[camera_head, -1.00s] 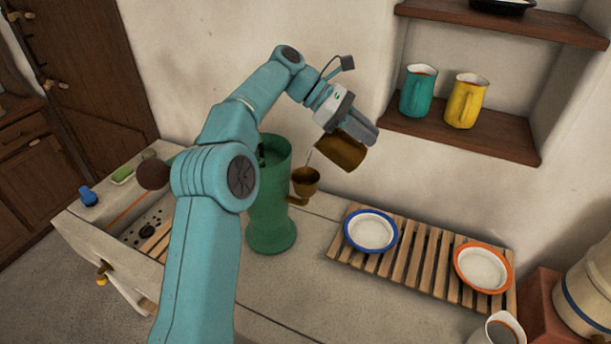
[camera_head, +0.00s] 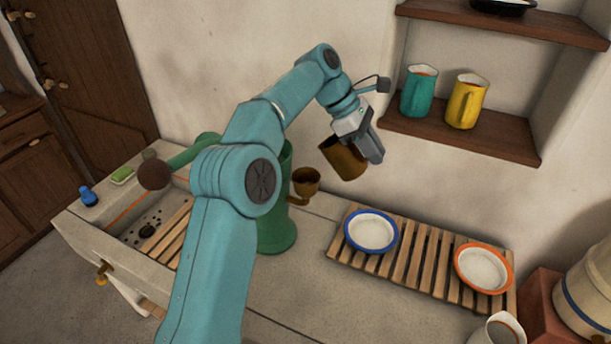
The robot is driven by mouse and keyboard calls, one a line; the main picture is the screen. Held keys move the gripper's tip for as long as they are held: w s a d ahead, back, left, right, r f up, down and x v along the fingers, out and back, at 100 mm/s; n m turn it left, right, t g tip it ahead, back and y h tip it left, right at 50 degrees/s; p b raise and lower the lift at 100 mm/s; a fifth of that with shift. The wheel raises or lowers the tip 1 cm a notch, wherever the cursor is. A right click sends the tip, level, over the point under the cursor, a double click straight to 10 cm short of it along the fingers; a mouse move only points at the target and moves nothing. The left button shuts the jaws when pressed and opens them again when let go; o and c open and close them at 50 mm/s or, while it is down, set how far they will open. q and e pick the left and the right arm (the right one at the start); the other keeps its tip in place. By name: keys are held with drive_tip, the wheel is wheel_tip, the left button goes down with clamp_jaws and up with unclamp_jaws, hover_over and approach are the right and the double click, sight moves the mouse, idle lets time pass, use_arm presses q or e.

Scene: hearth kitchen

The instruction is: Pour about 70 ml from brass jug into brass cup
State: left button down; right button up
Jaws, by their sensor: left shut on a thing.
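My left gripper (camera_head: 369,143) is shut on the brass jug (camera_head: 344,160) and holds it in the air, above and right of the brass cup. The jug leans a little, its mouth toward the upper left, and no stream shows from it. The brass cup (camera_head: 306,184) sits on a short brass fitting at the right side of the green pump (camera_head: 276,228). Its mouth faces up, and the inside looks dark, so I cannot tell its level. My left arm hides part of the pump. My right gripper is not in view.
A stone sink (camera_head: 100,232) lies left of the pump. A slatted wooden rack (camera_head: 421,248) holds a blue-rimmed bowl (camera_head: 371,232) and an orange-rimmed bowl (camera_head: 483,268). A teal jug (camera_head: 418,94) and a yellow jug (camera_head: 466,103) stand on the shelf.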

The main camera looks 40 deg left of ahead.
use_arm(q)
drive_tip(key=d+f+y, duration=0.1)
drive_tip(key=f, duration=0.1)
drive_tip(key=w+d+f+g+y, duration=0.1)
drive_tip(key=d+f+y, duration=0.1)
drive_tip(key=shift+w, duration=0.2)
drive_tip(key=shift+d+r, duration=0.1)
drive_tip(key=shift+d, duration=0.05)
idle(0.3)
idle(0.5)
idle(0.7)
drive_tip(key=shift+w+d+f+g+y, duration=0.15)
drive_tip(key=shift+d+f+g+y, duration=0.15)
drive_tip(key=shift+f+y, duration=0.4)
drive_tip(key=shift+w+d+f+g+y, duration=0.1)
drive_tip(key=shift+d+f+g+y, duration=0.25)
drive_tip(key=shift+f+y, duration=0.3)
drive_tip(key=shift+w+d+f+g+y, duration=0.15)
drive_tip(key=shift+d+f+g+y, duration=0.15)
drive_tip(key=shift+f+y, duration=0.35)
